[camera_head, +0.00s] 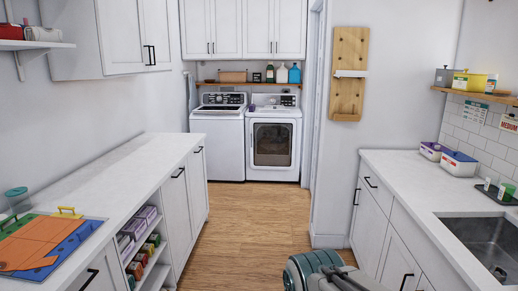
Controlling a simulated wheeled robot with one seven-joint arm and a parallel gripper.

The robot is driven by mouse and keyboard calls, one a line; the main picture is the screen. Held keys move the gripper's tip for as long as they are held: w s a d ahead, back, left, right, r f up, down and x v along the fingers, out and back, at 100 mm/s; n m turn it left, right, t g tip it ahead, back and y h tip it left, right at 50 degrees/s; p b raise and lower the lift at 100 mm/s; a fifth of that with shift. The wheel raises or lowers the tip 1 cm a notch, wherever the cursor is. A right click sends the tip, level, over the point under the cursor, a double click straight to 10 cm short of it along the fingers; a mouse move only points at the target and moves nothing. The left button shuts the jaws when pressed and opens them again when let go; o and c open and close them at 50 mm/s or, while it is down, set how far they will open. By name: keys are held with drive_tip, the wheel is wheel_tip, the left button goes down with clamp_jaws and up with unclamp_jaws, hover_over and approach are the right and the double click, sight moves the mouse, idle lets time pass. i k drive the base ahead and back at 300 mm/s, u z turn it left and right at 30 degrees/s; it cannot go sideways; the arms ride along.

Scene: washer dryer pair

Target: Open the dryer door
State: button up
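The dryer (291,113) is the white machine on the right of the pair at the far end of the room. Its front door (272,145) has a dark, roughly square window and looks shut. The handle is too small to make out. The washer (217,150) stands close on its left and has a plain white front. Part of my arm (325,272) shows at the bottom edge, right of centre, far from the dryer. My gripper is not in the picture, so its state is hidden.
A wooden floor aisle (247,225) runs clear to the machines. Counters flank it, the left one (135,165) with open shelves below, the right one (410,180) with a sink (485,240). A wall edge (318,120) juts out right of the dryer.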

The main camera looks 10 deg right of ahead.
sight(272, 141)
drive_tip(key=z, duration=0.15)
drive_tip(key=i, duration=2.35)
drive_tip(key=z, duration=0.35)
drive_tip(key=i, duration=5.05)
